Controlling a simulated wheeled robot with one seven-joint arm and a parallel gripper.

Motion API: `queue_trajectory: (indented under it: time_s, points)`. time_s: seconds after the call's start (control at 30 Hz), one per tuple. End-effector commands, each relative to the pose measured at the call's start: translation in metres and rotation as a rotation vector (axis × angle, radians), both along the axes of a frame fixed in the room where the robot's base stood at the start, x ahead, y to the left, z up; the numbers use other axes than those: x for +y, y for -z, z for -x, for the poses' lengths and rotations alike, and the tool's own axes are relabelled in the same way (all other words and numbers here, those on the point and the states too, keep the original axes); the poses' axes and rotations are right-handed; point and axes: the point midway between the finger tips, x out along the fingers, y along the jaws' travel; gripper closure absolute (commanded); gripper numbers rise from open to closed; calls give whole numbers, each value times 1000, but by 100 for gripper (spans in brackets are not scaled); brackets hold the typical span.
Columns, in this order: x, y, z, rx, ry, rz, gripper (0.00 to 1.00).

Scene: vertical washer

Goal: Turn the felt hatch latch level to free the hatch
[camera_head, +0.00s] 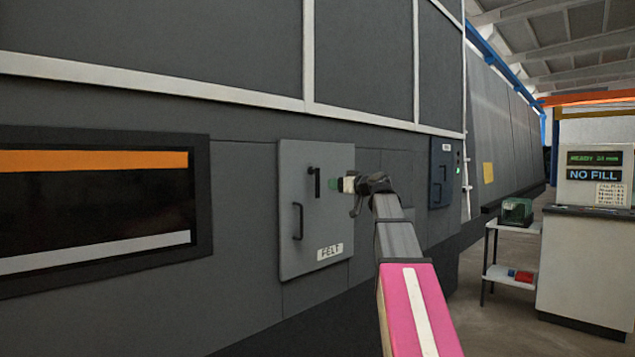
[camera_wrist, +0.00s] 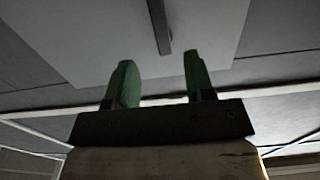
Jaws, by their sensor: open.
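The felt hatch (camera_head: 335,220) is a light grey panel with a "FELT" label (camera_head: 329,251), shut flush in the dark machine wall. Its dark latch (camera_head: 317,183) stands upright near the top middle, with a short pivot end at its upper left. In the wrist view my gripper (camera_wrist: 160,62) is open and empty. A dark bar (camera_wrist: 160,25), probably the latch, lies ahead between the fingertip lines; I cannot tell whether anything touches.
A dark pull handle (camera_head: 298,221) sticks out on the hatch's left side, below the latch. A dark window (camera_head: 95,205) lies left of the hatch. A dark box (camera_head: 441,172) is on the wall to the right. A cart (camera_head: 511,258) stands farther right.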

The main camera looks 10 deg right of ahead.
Motion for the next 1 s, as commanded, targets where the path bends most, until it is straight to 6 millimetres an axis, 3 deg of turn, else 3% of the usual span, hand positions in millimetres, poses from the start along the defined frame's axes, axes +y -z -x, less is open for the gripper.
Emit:
queue_trajectory:
  time_s: [0.23,0.7,1.0]
  points:
    - [7,-9,-12,-17,-1,-2,51]
    - [52,-9,-74,-16,-2,-2,51]
    - [62,-8,-87,-17,0,-2,51]
